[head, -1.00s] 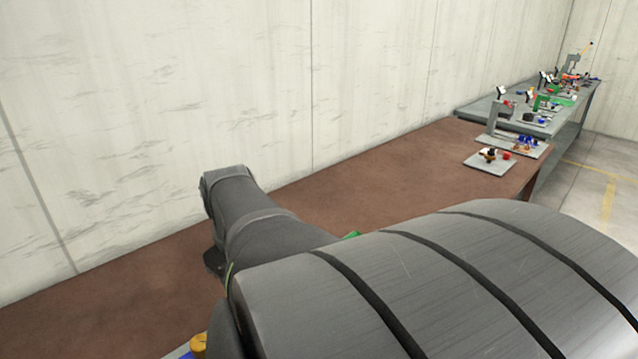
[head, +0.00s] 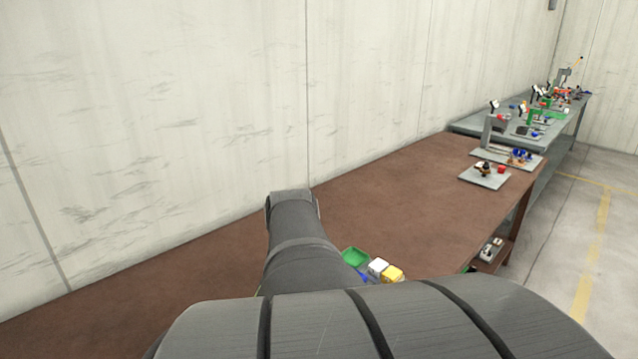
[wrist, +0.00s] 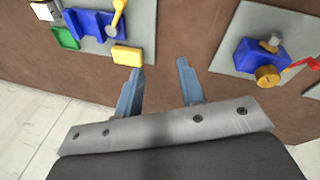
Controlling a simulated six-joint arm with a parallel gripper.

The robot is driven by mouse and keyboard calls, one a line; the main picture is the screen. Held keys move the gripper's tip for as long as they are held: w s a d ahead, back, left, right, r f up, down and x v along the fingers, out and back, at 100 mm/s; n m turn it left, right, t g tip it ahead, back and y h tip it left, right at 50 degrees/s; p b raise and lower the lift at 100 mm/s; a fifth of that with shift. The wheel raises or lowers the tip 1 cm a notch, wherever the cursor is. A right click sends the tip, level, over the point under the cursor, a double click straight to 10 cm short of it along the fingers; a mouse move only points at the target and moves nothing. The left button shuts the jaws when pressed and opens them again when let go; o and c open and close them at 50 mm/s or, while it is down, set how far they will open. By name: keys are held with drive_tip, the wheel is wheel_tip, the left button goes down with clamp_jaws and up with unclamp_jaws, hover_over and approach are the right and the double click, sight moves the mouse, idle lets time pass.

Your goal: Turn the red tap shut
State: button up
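In the head view my arm hides the gripper and this tap.
A second grey plate (wrist: 88,50) on the left of the wrist view carries a blue bracket (wrist: 95,24) and a yellow block (wrist: 127,56). Brown tabletop (wrist: 190,35) lies bare between the plates. In the head view more fixtures (head: 484,174) stand far right; a wall runs behind.

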drive_tip(key=s+a+r+m+g+y, duration=0.1)
drive_tip(key=s+a+m+g, duration=0.4)
drive_tip(key=a+m, duration=0.45)
drive_tip(key=s+a+r+m+g+y, duration=0.1)
drive_tip(key=s+a+m+g, duration=0.1)
drive_tip(key=s+a+m, duration=0.65)
drive_tip(key=shift+m, duration=0.9)
drive_tip(key=x, duration=0.5)
drive_tip(key=w+a+x, duration=0.1)
drive_tip(key=x, duration=1.1)
drive_tip(key=shift+w+a, duration=0.2)
drive_tip(key=shift+c, duration=0.5)
clamp_jaws()
